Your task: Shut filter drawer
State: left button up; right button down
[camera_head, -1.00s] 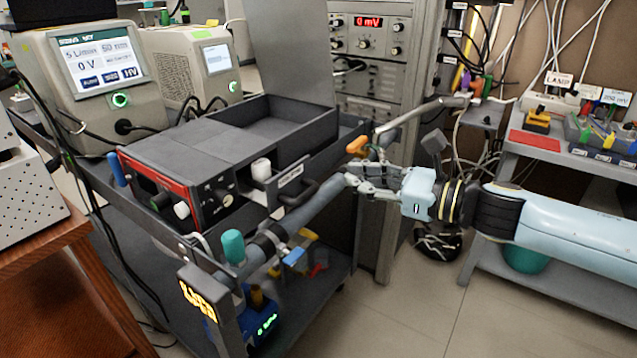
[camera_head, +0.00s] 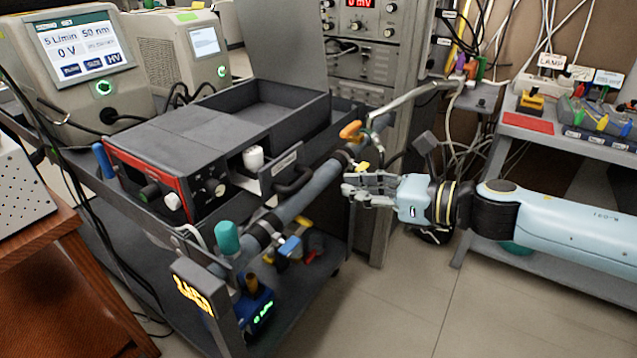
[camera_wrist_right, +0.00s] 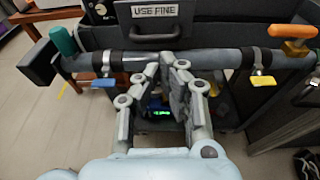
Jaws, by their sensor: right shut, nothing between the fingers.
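The filter drawer (camera_head: 281,174) has a dark front with a pale label and a dark handle (camera_head: 294,181). Its front stands out from the dark housing (camera_head: 170,143), and a white cylinder (camera_head: 253,158) shows just behind it. In the right wrist view the drawer front (camera_wrist_right: 187,12) carries a "USE FINE" label above its handle (camera_wrist_right: 153,34). My right gripper (camera_head: 350,188) is shut and empty, right of the handle and apart from it. In the wrist view its fingertips (camera_wrist_right: 167,62) lie below the handle, near a grey pipe. My left gripper is not in view.
The grey pipe (camera_head: 318,183) with an orange-handled valve (camera_head: 350,130) runs along the cart in front of the drawer. A teal knob (camera_head: 228,238) stands at its near end. An open dark tray (camera_head: 290,116) lies behind the drawer.

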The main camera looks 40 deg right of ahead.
jog(key=p, duration=0.2)
send_near(287, 171)
jog(key=shift+w+a+f, duration=0.35)
jog(key=shift+w+f, duration=0.3)
jog(key=shift+f, duration=0.25)
jog(key=shift+x, duration=0.75)
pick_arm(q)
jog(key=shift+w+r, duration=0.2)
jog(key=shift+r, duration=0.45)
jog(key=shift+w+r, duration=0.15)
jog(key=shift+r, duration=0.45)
pick_arm(e)
jog(key=shift+f, duration=0.15)
jog(key=x, duration=0.2)
jog(key=r+x, duration=0.1)
jog(key=x, duration=0.4)
jog(key=shift+w+a+r+b, duration=0.1)
jog(key=shift+w+r+b, duration=0.2)
jog(key=shift+w, duration=0.35)
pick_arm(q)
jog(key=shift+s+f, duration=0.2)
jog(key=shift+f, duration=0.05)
pick_arm(e)
jog(key=shift+r, duration=0.1)
